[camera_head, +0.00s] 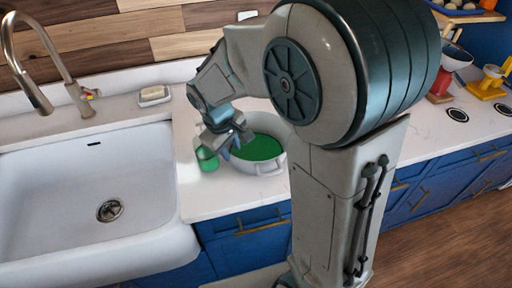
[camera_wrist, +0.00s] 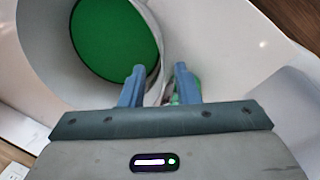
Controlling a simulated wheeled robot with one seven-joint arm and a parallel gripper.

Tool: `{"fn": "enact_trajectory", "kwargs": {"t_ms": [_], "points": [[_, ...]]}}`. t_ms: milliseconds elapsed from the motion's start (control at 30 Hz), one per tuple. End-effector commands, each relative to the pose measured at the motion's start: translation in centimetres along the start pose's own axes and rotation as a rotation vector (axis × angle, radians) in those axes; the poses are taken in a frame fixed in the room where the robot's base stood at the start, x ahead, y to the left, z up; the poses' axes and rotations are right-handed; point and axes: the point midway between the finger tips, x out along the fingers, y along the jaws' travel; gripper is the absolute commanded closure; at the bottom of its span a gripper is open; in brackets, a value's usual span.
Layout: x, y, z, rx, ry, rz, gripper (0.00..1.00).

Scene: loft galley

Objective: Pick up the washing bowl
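The washing bowl (camera_head: 272,169) is a white round bowl, green inside, on the white counter to the right of the sink. It also shows large in the wrist view (camera_wrist: 48,58), cut off by the top edge. My gripper (camera_head: 236,143) is at the bowl's left side, pointing down. In the wrist view my gripper (camera_wrist: 160,74) is open. One finger is over the inside of the bowl and the other is outside, with the rim between them. A gap shows between the fingers. My arm hides part of the bowl in the head view.
A small green container (camera_head: 207,158) stands close to the bowl's left side, near my gripper. The sink (camera_head: 75,190) with a tall faucet (camera_head: 35,70) is at left. A soap dish (camera_head: 154,96) is behind. A yellow appliance (camera_head: 488,82) is far right.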

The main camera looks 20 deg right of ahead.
Motion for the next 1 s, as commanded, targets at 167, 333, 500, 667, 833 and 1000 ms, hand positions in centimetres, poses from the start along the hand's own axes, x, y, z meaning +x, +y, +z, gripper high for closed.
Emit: {"fn": "enact_trajectory", "kwargs": {"t_ms": [167, 333, 500, 667, 833, 1000], "points": [[2.6, -0.1, 0.1, -0.001, -0.005, -0.001, 0.71], [3.8, -0.2, 0.1, -0.001, -0.002, -0.001, 0.71], [3.8, -0.1, 0.0, 0.000, -0.001, 0.000, 0.71], [3.8, -0.1, 0.0, 0.000, 0.000, 0.000, 1.00], [3.8, -0.1, 0.0, 0.000, 0.000, 0.000, 1.00], [3.7, -0.1, 0.0, 0.000, 0.001, 0.000, 1.00]]}}
